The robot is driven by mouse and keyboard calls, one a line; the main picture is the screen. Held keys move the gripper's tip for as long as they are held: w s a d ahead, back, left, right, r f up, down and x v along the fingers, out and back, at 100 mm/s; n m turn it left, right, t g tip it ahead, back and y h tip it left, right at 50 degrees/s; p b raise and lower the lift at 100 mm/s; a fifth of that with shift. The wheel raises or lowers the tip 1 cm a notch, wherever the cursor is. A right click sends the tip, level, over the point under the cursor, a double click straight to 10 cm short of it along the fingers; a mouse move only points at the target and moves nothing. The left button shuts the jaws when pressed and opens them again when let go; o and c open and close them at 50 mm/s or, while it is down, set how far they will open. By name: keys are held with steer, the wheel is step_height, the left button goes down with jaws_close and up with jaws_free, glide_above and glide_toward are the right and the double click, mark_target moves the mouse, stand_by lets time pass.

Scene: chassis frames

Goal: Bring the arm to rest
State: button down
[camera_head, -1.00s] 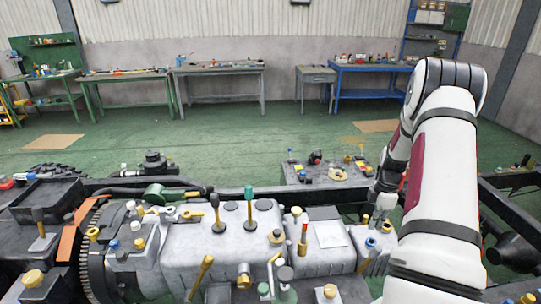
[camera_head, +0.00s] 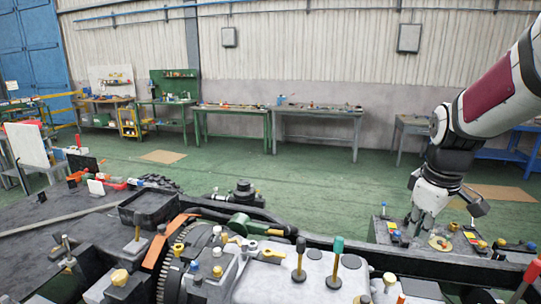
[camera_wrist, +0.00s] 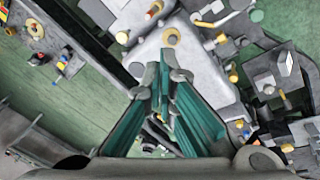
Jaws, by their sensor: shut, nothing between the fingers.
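My gripper (camera_head: 425,222) hangs from my white arm at the right of the head view, fingers pointing down, above or just in front of a grey tray-like platform with small parts. In the wrist view my gripper (camera_wrist: 165,75) shows its two teal-padded fingers converging at the tips, shut with nothing between them. Beyond the fingertips lies the pale engine block (camera_wrist: 175,45). I cannot tell the exact height of the fingertips over what lies below.
The engine and gearbox (camera_head: 300,275) with upright tools and coloured caps fill the front. A dark chassis rail (camera_head: 350,250) runs behind them. The grey platform (camera_head: 460,258) stands at the right. Green floor (camera_head: 300,185) is clear towards the workbenches (camera_head: 320,113) along the wall.

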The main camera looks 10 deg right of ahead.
steer(key=s+a+r+m+t+b, duration=0.1)
steer(key=s+a+m, duration=0.1)
steer(key=s+a, duration=0.4)
steer(key=s+a+r+m+t+y+b, duration=0.1)
steer(key=s+a+r+m+t, duration=0.1)
steer(key=s+a, duration=0.5)
steer(key=a+m, duration=0.1)
steer(key=a, duration=0.3)
steer(key=shift+r+m+b, duration=0.2)
steer(key=shift+m+b, duration=0.1)
steer(key=shift+b, duration=0.1)
steer(key=shift+a, duration=0.1)
